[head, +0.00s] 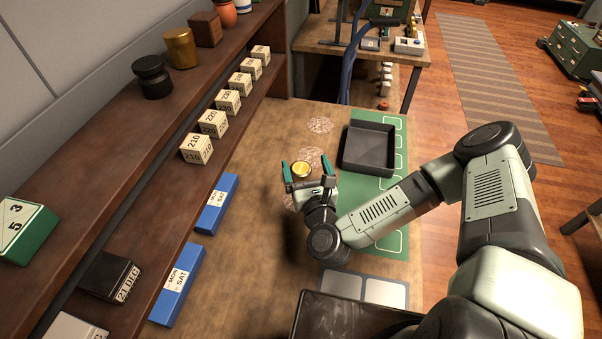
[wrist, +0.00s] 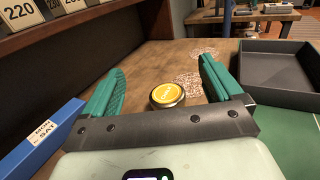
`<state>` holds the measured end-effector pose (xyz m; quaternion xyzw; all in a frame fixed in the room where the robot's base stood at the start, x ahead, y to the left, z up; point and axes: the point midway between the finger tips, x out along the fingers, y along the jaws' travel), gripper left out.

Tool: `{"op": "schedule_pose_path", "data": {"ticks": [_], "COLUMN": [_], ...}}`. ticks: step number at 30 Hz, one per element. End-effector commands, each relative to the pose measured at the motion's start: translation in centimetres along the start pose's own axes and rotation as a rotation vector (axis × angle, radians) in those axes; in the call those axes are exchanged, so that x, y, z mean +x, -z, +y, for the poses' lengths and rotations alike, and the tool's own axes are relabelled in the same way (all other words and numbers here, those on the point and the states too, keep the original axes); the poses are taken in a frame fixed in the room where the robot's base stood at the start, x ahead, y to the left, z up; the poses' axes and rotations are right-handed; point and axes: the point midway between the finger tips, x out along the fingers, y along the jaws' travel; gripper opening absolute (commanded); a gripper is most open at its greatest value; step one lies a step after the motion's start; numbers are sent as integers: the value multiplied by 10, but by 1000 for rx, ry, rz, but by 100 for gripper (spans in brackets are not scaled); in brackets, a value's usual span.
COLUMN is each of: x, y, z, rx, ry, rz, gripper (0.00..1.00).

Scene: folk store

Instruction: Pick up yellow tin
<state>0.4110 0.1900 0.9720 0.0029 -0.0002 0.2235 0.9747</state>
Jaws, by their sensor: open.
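The yellow tin (head: 300,170) is a small round tin with a yellow lid. It stands on the wooden table, on or beside a pale patterned round patch. My gripper (head: 307,172) is at the tin, with its green fingers spread to the tin's left and right. In the wrist view the tin (wrist: 167,94) shows between the two open fingers, ahead of the gripper's dark crossbar, which hides the tin's near lower edge. I cannot tell whether a finger touches it.
A dark tray (head: 369,147) stands on a green mat (head: 378,190) to the right. Blue boxes (head: 216,204) lie along the left shelf. Numbered blocks (head: 213,123) line the shelf. Bare table lies around the tin.

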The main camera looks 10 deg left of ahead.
Motion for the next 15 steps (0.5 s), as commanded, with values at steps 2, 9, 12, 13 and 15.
{"op": "schedule_pose_path", "data": {"ticks": [2, 9, 12, 13, 15], "x": [0, -1, 9, 10, 14], "y": [18, 62, 61, 61, 61], "z": [1, 1, 0, 0, 0], "rx": [-3, -5, -7, -7, -7], "ry": [-3, -5, -4, -4, -5], "rz": [2, 2, -1, -1, 0], "gripper": [93, 93, 93, 93, 93]}}
